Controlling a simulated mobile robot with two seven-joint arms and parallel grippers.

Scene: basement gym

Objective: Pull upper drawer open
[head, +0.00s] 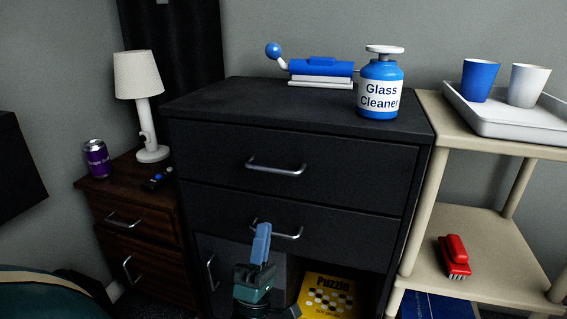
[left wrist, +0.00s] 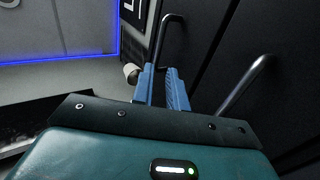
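The black cabinet (head: 300,104) has two drawers, one above the other. The upper drawer (head: 350,170) is closed, with a silver bar handle (head: 276,170). The lower drawer (head: 350,235) is also closed; its bar handle (head: 288,236) is partly hidden by my left gripper (head: 262,232). That gripper has blue fingers pointing up, in front of the lower drawer and below the upper handle. In the left wrist view, the fingers (left wrist: 160,72) stand slightly apart, with one bar handle (left wrist: 166,32) beyond the tips and another (left wrist: 243,86) to the right. Contact with a handle is unclear. My right gripper is not in view.
A glass cleaner bottle (head: 380,88) and a blue-handled device (head: 320,68) stand on the cabinet. Below the drawers are a door handle (head: 211,272) and a yellow puzzle box (head: 327,296). A wooden nightstand (head: 135,210) is left, a beige shelf (head: 490,250) right.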

